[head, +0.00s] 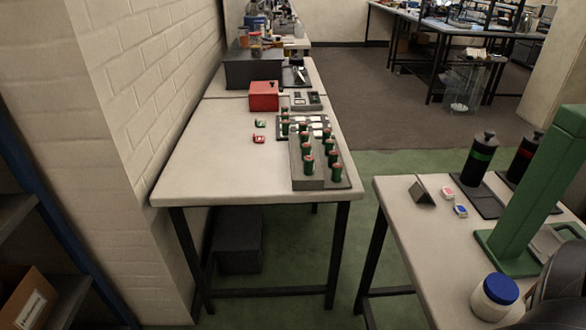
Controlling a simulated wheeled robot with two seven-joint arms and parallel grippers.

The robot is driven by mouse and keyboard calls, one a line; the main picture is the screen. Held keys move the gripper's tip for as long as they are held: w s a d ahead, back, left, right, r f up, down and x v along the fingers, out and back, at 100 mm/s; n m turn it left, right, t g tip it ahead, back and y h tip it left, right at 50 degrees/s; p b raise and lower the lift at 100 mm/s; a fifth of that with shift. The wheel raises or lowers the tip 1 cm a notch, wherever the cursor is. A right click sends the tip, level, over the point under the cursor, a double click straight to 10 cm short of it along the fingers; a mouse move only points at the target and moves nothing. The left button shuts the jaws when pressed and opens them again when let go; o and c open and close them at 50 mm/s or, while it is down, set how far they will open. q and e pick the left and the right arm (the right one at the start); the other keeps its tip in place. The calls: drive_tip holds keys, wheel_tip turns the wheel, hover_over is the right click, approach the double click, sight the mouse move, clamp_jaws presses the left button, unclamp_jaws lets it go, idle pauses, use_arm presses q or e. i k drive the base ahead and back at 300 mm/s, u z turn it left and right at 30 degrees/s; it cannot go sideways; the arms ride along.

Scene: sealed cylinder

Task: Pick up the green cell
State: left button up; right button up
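Several small green cells with reddish tops (337,172) stand upright in rows in a grey block holder (318,183) at the near right corner of the left table (215,155). On the right table (400,215), a black cylinder with a green band (479,159) stands upright on a dark base plate. A similar black cylinder with a red band (521,162) stands to its right, partly hidden by a green post. I cannot tell which item the task's green cell is.
A red box (264,96), a dark grey box (252,70) and a tray of white pieces (310,126) stand behind the holder. The green post (530,200) and a blue-lidded white jar (494,297) are on the right table. Green floor (290,240) lies between the tables.

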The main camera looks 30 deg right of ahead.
sight(337, 173)
drive_tip(key=i, duration=1.05)
drive_tip(key=z, duration=1.95)
drive_tip(key=i, duration=0.5)
drive_tip(key=z, duration=0.05)
drive_tip(key=k, duration=0.5)
